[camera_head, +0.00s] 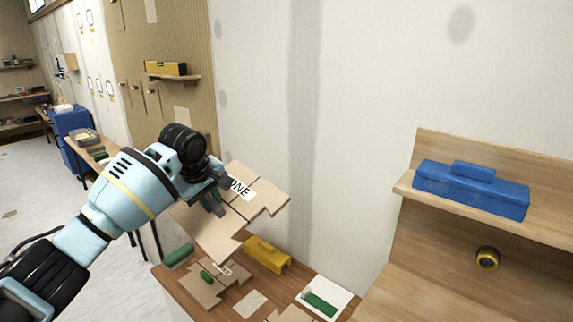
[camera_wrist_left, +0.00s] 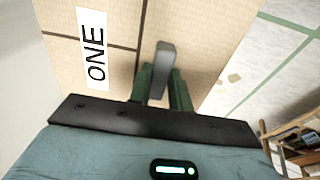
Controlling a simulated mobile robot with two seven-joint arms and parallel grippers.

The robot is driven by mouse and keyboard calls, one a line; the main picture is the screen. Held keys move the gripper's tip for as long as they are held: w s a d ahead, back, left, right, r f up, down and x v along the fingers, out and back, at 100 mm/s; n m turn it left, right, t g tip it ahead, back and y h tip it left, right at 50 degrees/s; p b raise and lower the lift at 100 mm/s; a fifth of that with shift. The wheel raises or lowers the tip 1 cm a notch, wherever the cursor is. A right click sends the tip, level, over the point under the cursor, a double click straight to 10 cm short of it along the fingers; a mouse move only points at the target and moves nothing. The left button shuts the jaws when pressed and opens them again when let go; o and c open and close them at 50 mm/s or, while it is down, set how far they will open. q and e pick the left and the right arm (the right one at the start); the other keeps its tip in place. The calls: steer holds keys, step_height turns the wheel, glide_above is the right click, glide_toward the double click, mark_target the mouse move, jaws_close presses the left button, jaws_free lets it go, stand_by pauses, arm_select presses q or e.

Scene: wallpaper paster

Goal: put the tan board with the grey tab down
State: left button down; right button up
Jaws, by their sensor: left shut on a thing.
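The tan board (camera_head: 268,194) is held up in the air above the small table, tilted, with a white label reading "ONE" on its face. It fills much of the left wrist view (camera_wrist_left: 112,45). Its grey tab (camera_wrist_left: 165,55) stands between the green fingers of my left gripper (camera_wrist_left: 163,88), which is shut on it. In the head view my left gripper (camera_head: 212,203) is at the board's left part and partly covers the label. The tab is hard to make out in the head view. My right gripper is not in view.
The wooden table (camera_head: 232,302) below holds another tan board with a green tab (camera_head: 205,288), a yellow tool (camera_head: 266,254), a green roll (camera_head: 177,256) and a white tray (camera_head: 338,292). A blue toolbox (camera_head: 470,190) sits on a shelf at right. A pale wall stands behind.

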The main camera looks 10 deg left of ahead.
arm_select(q)
steer(key=s+d+f+m+h, duration=0.1)
steer(key=s+d+f+m, duration=0.1)
steer(key=s, duration=0.7)
steer(key=s+d+f+m+g+h, duration=0.1)
steer(key=s+d+f+m, duration=0.2)
steer(key=s+m, duration=0.3)
steer(key=s+d+f+m+g+h, duration=0.1)
steer(key=s+d+f+m, duration=0.2)
steer(key=s, duration=0.9)
step_height(320, 180, down, 2)
steer(key=shift+f+m+h, duration=0.1)
steer(key=shift+m+h, duration=0.3)
